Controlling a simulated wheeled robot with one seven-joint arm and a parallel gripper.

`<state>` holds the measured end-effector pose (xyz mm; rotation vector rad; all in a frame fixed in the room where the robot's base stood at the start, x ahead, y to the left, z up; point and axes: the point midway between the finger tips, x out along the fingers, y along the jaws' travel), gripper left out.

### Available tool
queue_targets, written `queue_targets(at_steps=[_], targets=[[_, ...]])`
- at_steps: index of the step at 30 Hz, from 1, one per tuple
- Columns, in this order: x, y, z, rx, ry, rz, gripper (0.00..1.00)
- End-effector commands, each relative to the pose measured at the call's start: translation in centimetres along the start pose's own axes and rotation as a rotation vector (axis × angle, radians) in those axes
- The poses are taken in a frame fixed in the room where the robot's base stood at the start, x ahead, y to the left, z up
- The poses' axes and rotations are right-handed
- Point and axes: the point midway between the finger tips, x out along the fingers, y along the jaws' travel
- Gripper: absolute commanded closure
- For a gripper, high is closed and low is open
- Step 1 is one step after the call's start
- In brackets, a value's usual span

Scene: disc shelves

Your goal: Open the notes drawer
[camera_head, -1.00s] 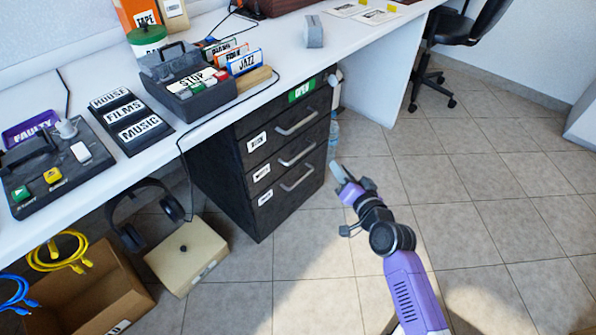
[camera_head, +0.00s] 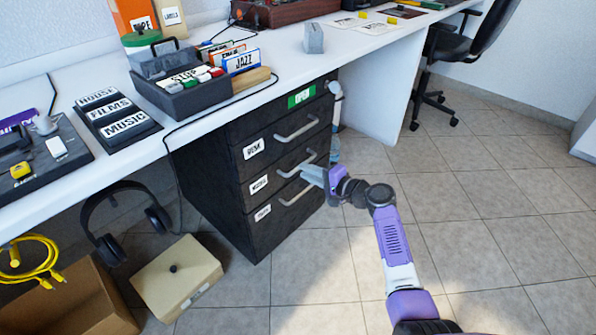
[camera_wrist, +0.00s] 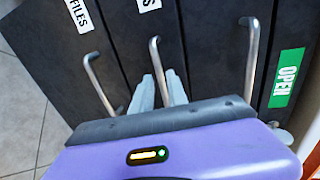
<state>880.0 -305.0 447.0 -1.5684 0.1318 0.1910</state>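The dark drawer unit (camera_head: 215,192) has three shut drawers, each with a grey bar handle. The middle drawer's label (camera_head: 258,184) is too blurred to read for certain; in the wrist view only its end, with an S, shows (camera_wrist: 148,4). The top label (camera_head: 253,149) seems to read DESK; the bottom one reads FILES (camera_wrist: 79,14) in the wrist view. My gripper (camera_head: 314,176) is at the front of the unit by the middle handle (camera_wrist: 156,62). Its fingers (camera_wrist: 160,90) are apart, one on each side of that handle; contact is not clear.
A green OPEN sign (camera_head: 301,97) is above the top drawer. The white desk (camera_head: 215,115) overhangs the unit. Headphones (camera_head: 128,222), a beige box (camera_head: 178,280) and a cardboard box (camera_head: 75,300) are at the left.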

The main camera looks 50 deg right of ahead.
Motion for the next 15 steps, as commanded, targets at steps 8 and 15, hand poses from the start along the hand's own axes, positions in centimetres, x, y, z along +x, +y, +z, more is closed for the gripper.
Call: queue_targets(at_steps=[8,15], targets=[[3.7,0.2,-0.1,-0.001,0.001,-0.001,0.81],[4.4,0.0,0.0,-0.001,0.001,0.001,0.81]])
